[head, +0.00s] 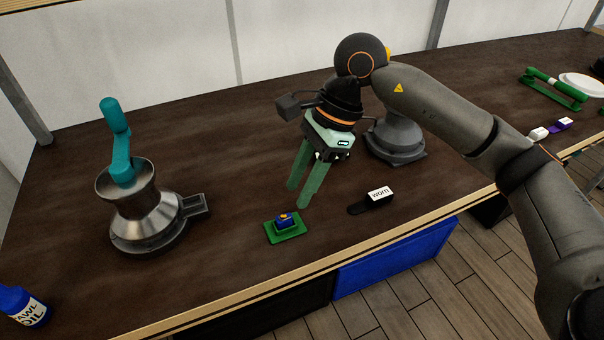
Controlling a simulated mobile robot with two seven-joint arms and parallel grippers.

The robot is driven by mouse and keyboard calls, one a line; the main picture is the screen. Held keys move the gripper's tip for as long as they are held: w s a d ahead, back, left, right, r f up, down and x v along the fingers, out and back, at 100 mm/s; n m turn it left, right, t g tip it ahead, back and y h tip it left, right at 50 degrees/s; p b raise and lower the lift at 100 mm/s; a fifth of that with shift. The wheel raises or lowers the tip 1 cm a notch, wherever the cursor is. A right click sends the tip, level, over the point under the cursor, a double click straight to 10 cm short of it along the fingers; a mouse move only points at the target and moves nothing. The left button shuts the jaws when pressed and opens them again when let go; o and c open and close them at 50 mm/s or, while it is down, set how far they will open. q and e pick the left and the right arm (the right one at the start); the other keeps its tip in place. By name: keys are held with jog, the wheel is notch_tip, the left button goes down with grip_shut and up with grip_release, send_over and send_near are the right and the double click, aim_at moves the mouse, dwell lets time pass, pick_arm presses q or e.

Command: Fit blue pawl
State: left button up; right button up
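The blue pawl (285,218) is a small blue piece with a yellow-orange spot on top. It sits on a small green pad (298,231) near the front of the bench. My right gripper (297,197) has long pale-green fingers pointing down, just above and behind the pawl. The fingers stand apart with nothing visible between them. A metal winch (143,215) with a teal handle (119,140) upright in its top stands to the left; a dark bracket (193,205) sticks out of its right side. My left gripper is out of view.
A dark piece labelled "worn" (380,193) lies right of the pad. A blue oil bottle (22,306) is at the lower left. A green-handled tool (552,88) and a white dish (582,85) lie far right. The bench (240,150) between winch and gripper is clear.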

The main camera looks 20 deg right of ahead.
aim_at(287, 215)
jog(key=b+x, duration=0.3)
jog(key=x, duration=0.3)
jog(key=shift+f, duration=0.1)
jog(key=shift+a+f+b, duration=0.15)
jog(key=shift+f+b, duration=0.15)
jog(key=shift+b, duration=0.15)
jog(key=shift+r, duration=0.15)
jog(key=shift+c, duration=0.6)
grip_shut()
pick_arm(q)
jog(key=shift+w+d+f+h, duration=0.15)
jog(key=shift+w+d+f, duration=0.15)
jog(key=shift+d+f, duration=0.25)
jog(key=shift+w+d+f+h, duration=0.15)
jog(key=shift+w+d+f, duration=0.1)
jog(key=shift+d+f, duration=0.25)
pick_arm(e)
jog(key=o, duration=0.6)
grip_release()
